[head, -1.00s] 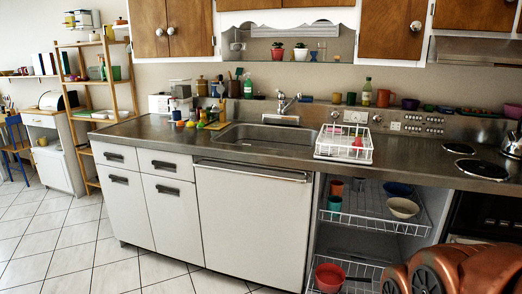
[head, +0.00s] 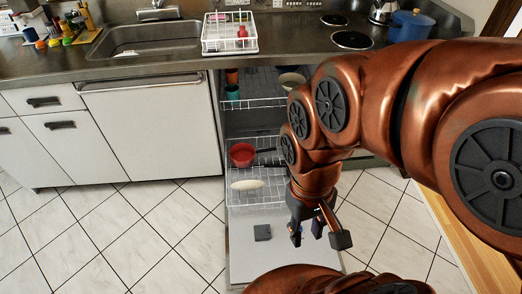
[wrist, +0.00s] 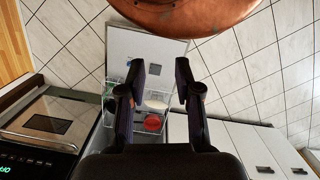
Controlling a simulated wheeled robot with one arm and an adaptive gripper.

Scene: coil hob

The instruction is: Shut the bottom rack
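The bottom rack (head: 272,198) is a white wire rack low in the open dishwasher. Its front reaches slightly past the cabinet fronts, over the inner end of the lowered door (head: 262,262). A red pan (head: 242,155) with a dark handle and a white oval dish (head: 247,185) sit in it. My gripper (head: 320,230) is open and empty, pointing down above the right part of the door, in front of the rack and apart from it. In the wrist view, the rack's red pan (wrist: 153,122) shows between the spread fingers of my gripper (wrist: 160,72). My arm hides the rack's right side.
An upper rack (head: 255,103) holds cups and bowls above. A dark square piece (head: 262,232) is on the door. White cabinet fronts (head: 150,130) stand to the left, and a wooden surface (head: 470,245) lies at the right. Tiled floor (head: 130,235) is clear left of the door.

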